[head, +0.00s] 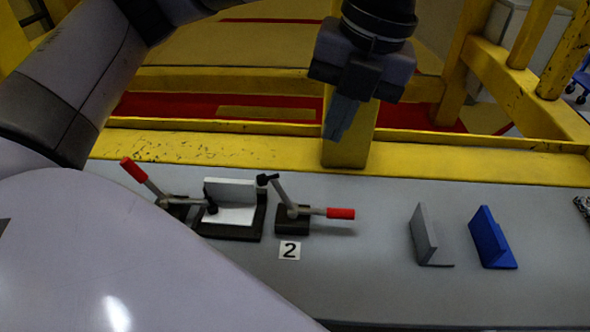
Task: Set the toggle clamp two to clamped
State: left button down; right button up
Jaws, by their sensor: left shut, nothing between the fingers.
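Toggle clamp two (292,213) stands on the grey table right of a dark fixture (233,231), with the label "2" (289,251) in front. Its red handle (340,214) lies about level, pointing right. Its arm is raised, tilted up to the left, with the black tip (267,180) clear of the white piece (228,214) in the fixture. My left gripper (338,125) is shut and empty, pointing down above and behind this clamp, in front of a yellow post. It touches nothing visible. My right gripper is not in view.
A second toggle clamp (173,203) left of the fixture has its red handle up and its arm down toward the white piece. A grey bracket (424,235) and a blue bracket (490,237) stand at right. A yellow rail (430,171) borders the table's back.

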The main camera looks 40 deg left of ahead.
pick_arm(q)
send_over(285, 194)
jog(key=d, duration=0.2)
jog(key=w+d+f+x, duration=0.1)
jog(key=d+x, duration=0.1)
jog(key=x, duration=0.9)
jog(key=shift+a+r, duration=0.2)
jog(key=shift+a, duration=0.05)
